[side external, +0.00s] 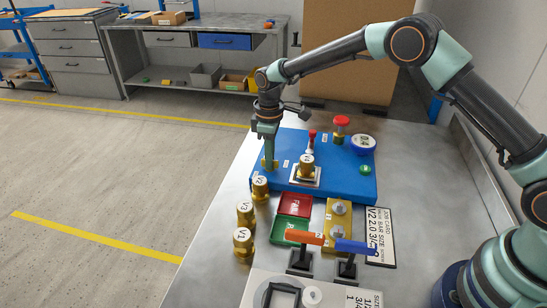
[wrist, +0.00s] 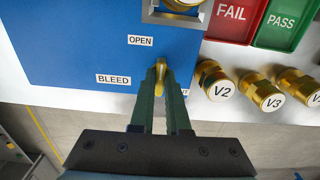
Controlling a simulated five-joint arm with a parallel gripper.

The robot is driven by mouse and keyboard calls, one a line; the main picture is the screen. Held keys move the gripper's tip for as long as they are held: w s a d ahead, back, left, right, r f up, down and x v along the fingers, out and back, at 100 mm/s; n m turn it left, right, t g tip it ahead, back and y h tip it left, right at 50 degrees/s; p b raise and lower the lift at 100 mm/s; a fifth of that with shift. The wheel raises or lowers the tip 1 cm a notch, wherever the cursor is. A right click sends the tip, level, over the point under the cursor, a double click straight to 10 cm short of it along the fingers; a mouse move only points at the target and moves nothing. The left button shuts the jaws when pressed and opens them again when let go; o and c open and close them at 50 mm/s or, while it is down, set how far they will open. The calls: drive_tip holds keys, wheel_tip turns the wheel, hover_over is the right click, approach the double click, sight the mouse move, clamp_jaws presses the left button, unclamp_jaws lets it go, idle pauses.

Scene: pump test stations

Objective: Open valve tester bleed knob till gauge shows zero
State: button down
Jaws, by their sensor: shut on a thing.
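The blue valve tester (side external: 345,188) lies on the steel bench. Its brass bleed knob (wrist: 160,70) sits at the board's edge beside the BLEED label (wrist: 113,79) and the OPEN label (wrist: 140,40). A label right of the knob is mostly hidden by a finger. My gripper (wrist: 161,88) is shut on the knob, one finger on each side; the knob's bar runs roughly up and down in the wrist view. In the side view my gripper (side external: 269,150) points straight down at the board's left edge.
A brass valve (side external: 306,167) sits in the tester's square fixture, near a red-topped lever (side external: 312,136) and a red-capped post (side external: 341,125). Loose valves V2 (side external: 260,187), V3 (side external: 245,212) and V1 (side external: 243,240) stand close by. FAIL (side external: 295,204) and PASS (side external: 287,232) trays lie in front.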

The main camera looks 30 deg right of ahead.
drive_tip(key=shift+w+r, duration=0.1)
drive_tip(key=c, duration=0.9)
unclamp_jaws()
wheel_tip(320, 180, up, 12)
